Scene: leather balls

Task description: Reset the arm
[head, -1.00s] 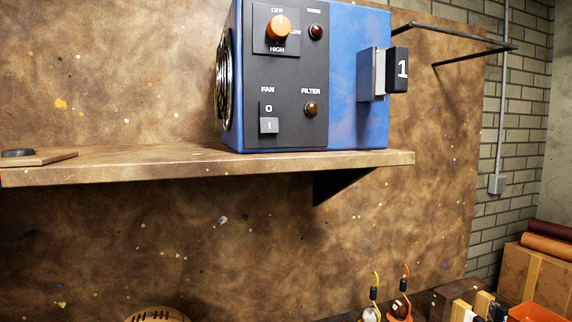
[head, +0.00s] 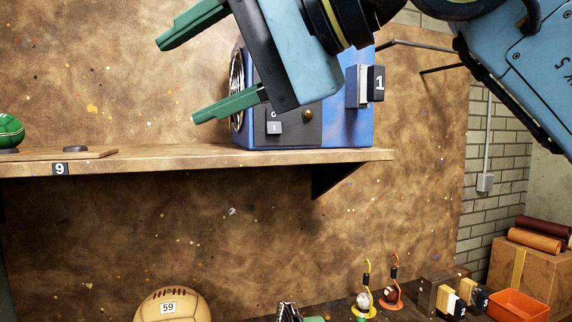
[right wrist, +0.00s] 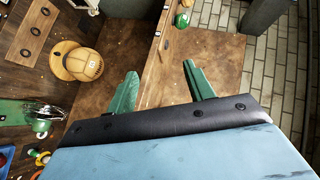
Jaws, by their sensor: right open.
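My right gripper (head: 178,80) is raised in front of the shelf in the head view, with its green fingers spread wide and nothing between them. It covers much of the blue heater box (head: 345,125), which has a dark control panel and stands on the shelf. In the right wrist view the two green fingers (right wrist: 157,82) are also apart and empty, with the shelf board's edge and the workbench beyond them. My left gripper is not in the head view.
The wooden shelf (head: 200,158) carries a green ball (head: 10,131) at its left. A tan ball (head: 172,306) sits below. Two small balls on hooked stands (head: 363,301), an orange tray (head: 519,306) and a cardboard box (head: 530,273) with rolls are at lower right. A wall bracket (head: 425,47) juts out behind my arm.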

